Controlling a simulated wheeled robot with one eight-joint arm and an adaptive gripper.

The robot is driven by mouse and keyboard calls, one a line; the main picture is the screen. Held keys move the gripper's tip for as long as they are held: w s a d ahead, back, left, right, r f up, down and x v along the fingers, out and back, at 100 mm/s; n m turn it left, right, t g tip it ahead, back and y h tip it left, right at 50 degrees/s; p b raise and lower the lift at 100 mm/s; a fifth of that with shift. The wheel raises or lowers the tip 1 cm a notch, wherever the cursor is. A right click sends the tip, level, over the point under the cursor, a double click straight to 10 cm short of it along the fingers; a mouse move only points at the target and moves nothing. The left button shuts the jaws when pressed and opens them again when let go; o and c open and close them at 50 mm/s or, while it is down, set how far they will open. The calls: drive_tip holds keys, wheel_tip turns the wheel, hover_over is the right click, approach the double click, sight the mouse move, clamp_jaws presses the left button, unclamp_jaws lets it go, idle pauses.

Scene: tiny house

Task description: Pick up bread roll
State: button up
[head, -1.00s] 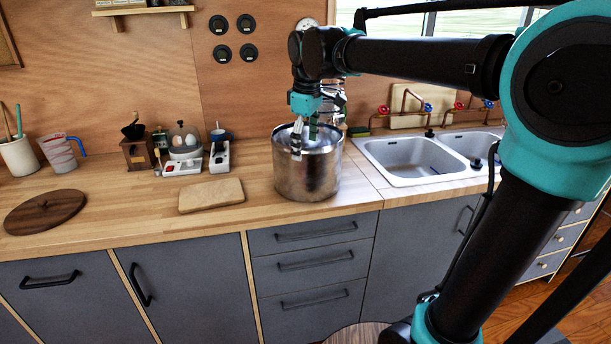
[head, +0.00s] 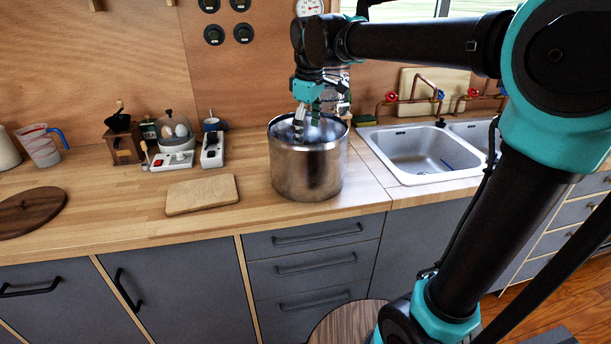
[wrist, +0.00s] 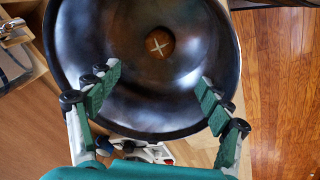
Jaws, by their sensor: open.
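The bread roll (wrist: 160,43) is a small round brown bun with a pale cross on top. In the wrist view it lies at the bottom of the large steel pot (wrist: 75,50), toward the far side. In the head view the pot (head: 307,170) stands on the wooden counter and its wall hides the roll. My gripper (head: 306,127) points down at the pot's mouth. In the wrist view my gripper (wrist: 150,92) is open and empty, its green-padded fingers wide apart. The roll is beyond the fingertips, between their lines.
A cutting board (head: 202,195) lies left of the pot, with an egg cooker (head: 175,140) and a grinder (head: 122,140) behind it. A sink (head: 420,150) with copper taps is on the right. The counter in front of the board is clear.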

drive_tip(key=f, duration=0.5)
drive_tip(key=w+f, duration=0.1)
drive_tip(key=f, duration=0.4)
drive_tip(key=w+f, duration=0.1)
drive_tip(key=f, duration=0.4)
drive_tip(key=shift+w+a, duration=0.25)
drive_tip(key=shift+a, duration=0.05)
drive_tip(key=c, duration=1.2)
drive_tip(key=shift+r, duration=0.1)
drive_tip(key=shift+c, duration=0.2)
